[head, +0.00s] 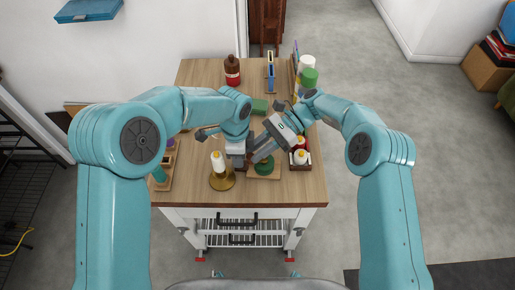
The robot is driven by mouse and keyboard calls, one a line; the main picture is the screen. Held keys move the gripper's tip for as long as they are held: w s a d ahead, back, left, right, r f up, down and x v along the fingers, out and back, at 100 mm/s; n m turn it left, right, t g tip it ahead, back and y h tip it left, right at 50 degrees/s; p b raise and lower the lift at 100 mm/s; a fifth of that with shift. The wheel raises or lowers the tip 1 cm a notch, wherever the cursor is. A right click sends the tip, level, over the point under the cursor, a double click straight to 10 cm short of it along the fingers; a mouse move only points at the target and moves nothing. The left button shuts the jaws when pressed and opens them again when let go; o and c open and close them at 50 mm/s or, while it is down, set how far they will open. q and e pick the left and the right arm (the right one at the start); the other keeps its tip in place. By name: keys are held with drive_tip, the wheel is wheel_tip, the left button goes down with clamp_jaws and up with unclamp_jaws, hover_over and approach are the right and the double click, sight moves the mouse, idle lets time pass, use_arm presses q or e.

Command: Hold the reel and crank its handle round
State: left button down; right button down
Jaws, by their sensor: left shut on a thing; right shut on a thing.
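The reel (264,168) is a dark green round piece on a small light wooden board (262,178), near the front middle of the wooden cart top. My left gripper (238,163) is shut at the left side of the reel and its board. My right gripper (257,155) reaches down from the upper right and is shut at the top of the reel, where the handle seems to be. The handle is hidden by the gripper, and the exact contacts are too small to see.
Behind are a brown bottle (232,70), a green block (260,106) and a green-capped container (309,77). The front edge of the cart top (290,197) is bare.

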drive_tip(key=shift+r, duration=0.1)
drive_tip(key=c, duration=0.9)
unclamp_jaws()
drive_tip(key=shift+c, duration=0.2)
drive_tip(key=v, duration=0.7)
drive_tip(key=shift+d, duration=0.2)
drive_tip(key=shift+w, duration=0.1)
